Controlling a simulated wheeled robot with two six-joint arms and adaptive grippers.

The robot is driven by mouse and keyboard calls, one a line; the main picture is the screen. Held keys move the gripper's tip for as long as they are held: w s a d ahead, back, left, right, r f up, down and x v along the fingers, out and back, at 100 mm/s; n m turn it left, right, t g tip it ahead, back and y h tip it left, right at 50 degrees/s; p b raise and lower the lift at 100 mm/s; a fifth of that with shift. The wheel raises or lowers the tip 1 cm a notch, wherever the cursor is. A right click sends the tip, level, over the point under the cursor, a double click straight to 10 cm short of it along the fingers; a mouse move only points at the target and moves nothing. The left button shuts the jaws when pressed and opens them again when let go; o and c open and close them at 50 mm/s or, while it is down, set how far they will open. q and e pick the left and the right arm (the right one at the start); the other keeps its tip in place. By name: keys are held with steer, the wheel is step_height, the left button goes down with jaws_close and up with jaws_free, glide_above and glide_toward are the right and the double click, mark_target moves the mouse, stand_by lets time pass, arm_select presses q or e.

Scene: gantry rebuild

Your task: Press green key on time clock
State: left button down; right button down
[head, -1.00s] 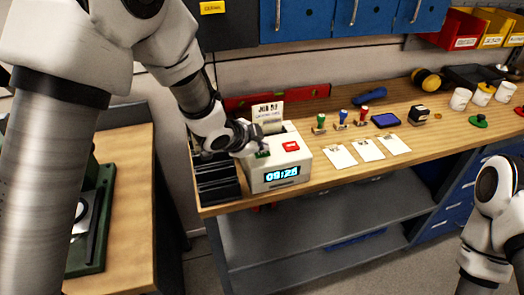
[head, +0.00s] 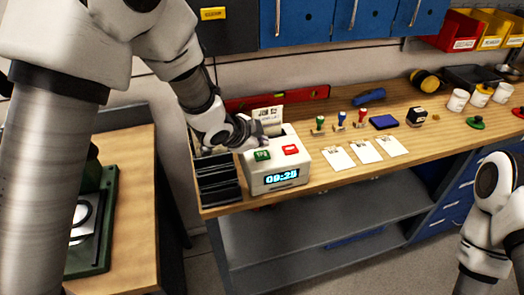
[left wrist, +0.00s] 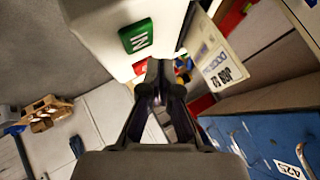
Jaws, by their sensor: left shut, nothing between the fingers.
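In the left wrist view the green key (left wrist: 136,36), marked IN, is up and left of the shut fingertips (left wrist: 160,66). The red key (left wrist: 140,67) is partly hidden by them.
A job card (head: 268,115) stands upright behind the clock, close to my gripper. A black rack (head: 218,180) is to the clock's left. Stamps (head: 341,118), white cards (head: 365,151) and an ink pad (head: 384,122) lie to the right.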

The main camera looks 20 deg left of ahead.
mark_target(261, 156)
arm_select(q)
step_height(261, 156, up, 4)
steer(key=p, duration=0.3)
steer(key=shift+r, duration=0.15)
steer(key=shift+s+f, duration=0.1)
steer(key=shift+f, duration=0.1)
stand_by(0.3)
